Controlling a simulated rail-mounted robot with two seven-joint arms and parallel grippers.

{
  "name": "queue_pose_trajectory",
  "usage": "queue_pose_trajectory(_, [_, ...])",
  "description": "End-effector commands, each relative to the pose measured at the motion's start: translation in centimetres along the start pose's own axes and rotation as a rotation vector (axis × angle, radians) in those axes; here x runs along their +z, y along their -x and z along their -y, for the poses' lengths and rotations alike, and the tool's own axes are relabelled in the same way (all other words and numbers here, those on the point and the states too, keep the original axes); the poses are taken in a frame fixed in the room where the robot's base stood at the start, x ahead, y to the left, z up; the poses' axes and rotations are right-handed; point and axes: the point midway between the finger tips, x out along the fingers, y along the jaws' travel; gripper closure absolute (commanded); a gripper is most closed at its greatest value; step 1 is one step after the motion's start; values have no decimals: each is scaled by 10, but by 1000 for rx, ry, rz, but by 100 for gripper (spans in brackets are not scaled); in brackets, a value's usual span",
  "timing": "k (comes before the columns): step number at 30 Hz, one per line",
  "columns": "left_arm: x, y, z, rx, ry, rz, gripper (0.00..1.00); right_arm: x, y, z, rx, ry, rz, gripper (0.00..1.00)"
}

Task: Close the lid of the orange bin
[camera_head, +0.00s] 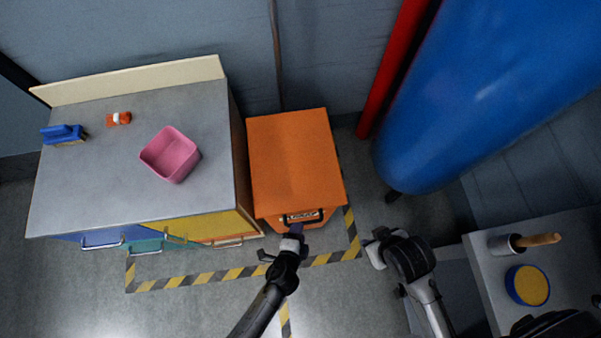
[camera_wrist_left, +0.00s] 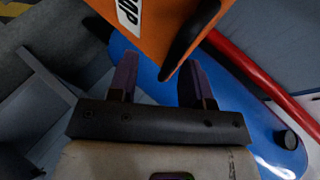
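The orange bin (camera_head: 293,160) stands beside the counter in the head view. Its orange lid covers the top; I cannot tell whether it lies fully down. A black handle (camera_head: 318,217) and a white label sit at its front edge. My left gripper (camera_head: 297,230) is at the bin's front, just below the handle. In the left wrist view its two fingers (camera_wrist_left: 158,80) are apart with nothing between them. The bin's orange panel (camera_wrist_left: 175,20) and black handle (camera_wrist_left: 190,45) are just beyond the fingertips. My right gripper (camera_head: 374,244) is right of the bin, away from it.
A grey counter (camera_head: 100,185) with a pink tub (camera_head: 170,155), a blue brush (camera_head: 63,134) and a small orange item (camera_head: 119,118) stands left. A blue tank (camera_head: 470,90) and red pipe (camera_head: 392,65) are right. A small table (camera_head: 480,265) is lower right.

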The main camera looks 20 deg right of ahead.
Motion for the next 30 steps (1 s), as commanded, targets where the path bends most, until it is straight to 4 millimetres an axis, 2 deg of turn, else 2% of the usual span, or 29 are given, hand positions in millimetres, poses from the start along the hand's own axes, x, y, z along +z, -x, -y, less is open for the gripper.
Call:
queue_pose_trajectory(1, [-1, 15, -2, 11, 2, 0, 60, -3, 8, 0, 0, 0, 0, 57])
queue_pose_trajectory(6, [-1, 48, 1, 5, 0, -1, 60, -5, 19, 0, -1, 1, 2, 57])
queue_pose_trajectory(15, [-2, 91, 3, -1, 2, -3, 60, -9, 30, -3, 6, 9, 1, 57])
queue_pose_trajectory(21, [-1, 102, 3, -3, 0, -3, 60, -10, 32, -4, 8, 11, 1, 57])
queue_pose_trajectory(30, [-1, 104, 3, -4, 0, -3, 60, -10, 32, -3, 6, 7, 1, 57])
